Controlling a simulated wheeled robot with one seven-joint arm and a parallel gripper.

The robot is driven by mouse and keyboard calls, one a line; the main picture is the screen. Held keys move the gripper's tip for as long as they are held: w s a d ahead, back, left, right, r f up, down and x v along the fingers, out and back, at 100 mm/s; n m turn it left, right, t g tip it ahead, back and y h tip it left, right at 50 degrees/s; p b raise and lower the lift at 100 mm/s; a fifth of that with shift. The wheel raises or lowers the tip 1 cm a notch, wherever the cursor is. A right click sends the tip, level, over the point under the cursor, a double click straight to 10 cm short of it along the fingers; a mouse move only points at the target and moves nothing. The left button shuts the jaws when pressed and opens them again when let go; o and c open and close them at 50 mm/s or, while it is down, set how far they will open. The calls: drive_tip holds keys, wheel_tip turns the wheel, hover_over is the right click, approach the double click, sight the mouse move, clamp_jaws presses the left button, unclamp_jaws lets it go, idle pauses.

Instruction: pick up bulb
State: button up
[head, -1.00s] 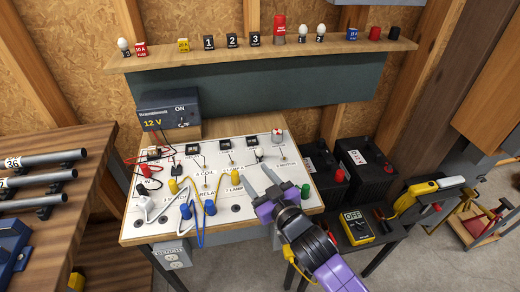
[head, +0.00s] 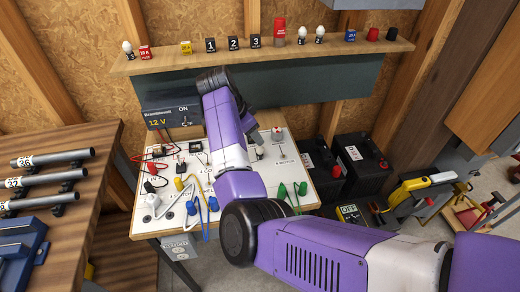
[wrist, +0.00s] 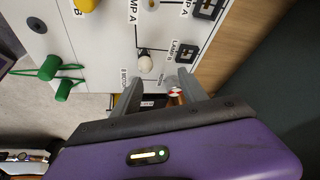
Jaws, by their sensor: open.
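A small white bulb (wrist: 145,62) stands in a holder on the white circuit board (wrist: 95,40) in the wrist view, beside a LAMP B label. My gripper (wrist: 160,92) is open and empty, its two grey fingers reaching over the board's edge, just short of the bulb and not touching it. A red-and-white round part (wrist: 175,92) shows between the fingers. In the head view my arm crosses the board (head: 170,222) and hides much of its middle; I cannot make out the fingertips or the bulb there.
A 12 V power box (head: 170,110) is behind; batteries (head: 360,160) stand right.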

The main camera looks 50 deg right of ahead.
sight(260, 152)
drive_tip(key=shift+m+g+y, duration=0.4)
drive_tip(key=shift+m+g, duration=0.1)
drive_tip(key=shift+m, duration=0.1)
drive_tip(key=shift+s+d+f+p, duration=0.2)
drive_tip(key=shift+s+f+p, duration=0.2)
drive_tip(key=shift+f, duration=0.6)
drive_tip(key=shift+s+d+f+p, duration=0.25)
drive_tip(key=shift+s+f+p, duration=0.15)
drive_tip(key=shift+f, duration=0.6)
drive_tip(key=shift+s+d+f+p, duration=0.2)
drive_tip(key=shift+s+f+p, duration=0.2)
drive_tip(key=shift+f, duration=0.6)
clamp_jaws()
